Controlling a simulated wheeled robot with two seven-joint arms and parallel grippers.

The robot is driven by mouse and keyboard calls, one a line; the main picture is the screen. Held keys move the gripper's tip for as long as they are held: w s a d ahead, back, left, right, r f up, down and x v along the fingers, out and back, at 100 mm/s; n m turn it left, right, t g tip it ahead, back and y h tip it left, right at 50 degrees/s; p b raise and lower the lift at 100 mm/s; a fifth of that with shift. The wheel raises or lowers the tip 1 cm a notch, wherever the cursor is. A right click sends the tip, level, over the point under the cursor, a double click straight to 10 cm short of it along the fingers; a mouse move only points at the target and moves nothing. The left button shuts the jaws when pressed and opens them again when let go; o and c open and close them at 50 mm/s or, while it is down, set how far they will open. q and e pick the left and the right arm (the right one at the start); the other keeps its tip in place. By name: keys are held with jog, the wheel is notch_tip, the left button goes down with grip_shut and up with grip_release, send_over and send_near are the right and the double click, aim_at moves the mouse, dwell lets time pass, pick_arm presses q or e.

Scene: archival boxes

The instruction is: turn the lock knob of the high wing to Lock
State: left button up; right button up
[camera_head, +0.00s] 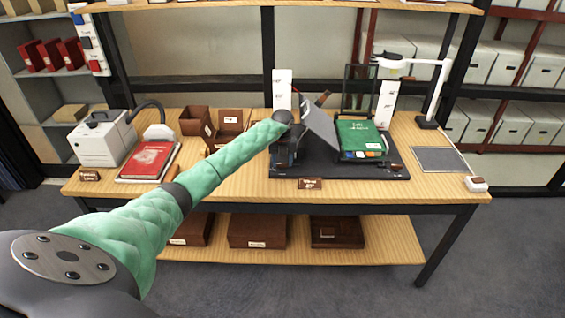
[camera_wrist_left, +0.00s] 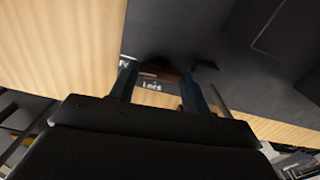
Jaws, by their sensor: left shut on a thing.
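My left gripper (camera_wrist_left: 160,95) is over the left side of the black cradle base (camera_head: 340,168), where it shows only as a dark shape at the end of the green sleeve in the head view. In the left wrist view its two fingers are shut on a brown knob (camera_wrist_left: 160,70). A white "Lock" label (camera_wrist_left: 151,86) shows between the fingers; the knob's pointing direction is unclear. The grey wing (camera_head: 322,125) stands steeply tilted beside the gripper. A green book (camera_head: 361,138) lies on the cradle's right side. My right gripper is out of view.
A red book (camera_head: 150,160) and a white machine (camera_head: 103,140) stand at the table's left. Brown boxes (camera_head: 228,125) stand behind my arm. A white lamp (camera_head: 440,90) and a grey pad (camera_head: 440,160) are at the right. The front table strip is mostly clear.

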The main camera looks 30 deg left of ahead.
pick_arm(q)
jog(key=shift+o, duration=0.2)
jog(key=shift+a+n+b, duration=0.1)
jog(key=shift+n+b, duration=0.4)
jog(key=shift+n, duration=0.7)
jog(key=n+b, duration=0.1)
jog(key=n, duration=0.1)
jog(key=shift+n, duration=0.4)
jog(key=shift+c, duration=0.2)
jog(key=n, duration=0.2)
jog(key=shift+n+b, duration=0.3)
jog(key=n, duration=0.2)
jog(key=shift+n, duration=0.4)
jog(key=n, duration=0.2)
jog(key=shift+n+b, duration=0.3)
jog(key=shift+n, duration=1.9)
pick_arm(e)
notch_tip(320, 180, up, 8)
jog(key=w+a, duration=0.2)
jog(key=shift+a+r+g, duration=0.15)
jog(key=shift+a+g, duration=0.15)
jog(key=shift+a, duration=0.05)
pick_arm(q)
jog(key=shift+r, duration=0.1)
jog(key=o, duration=1)
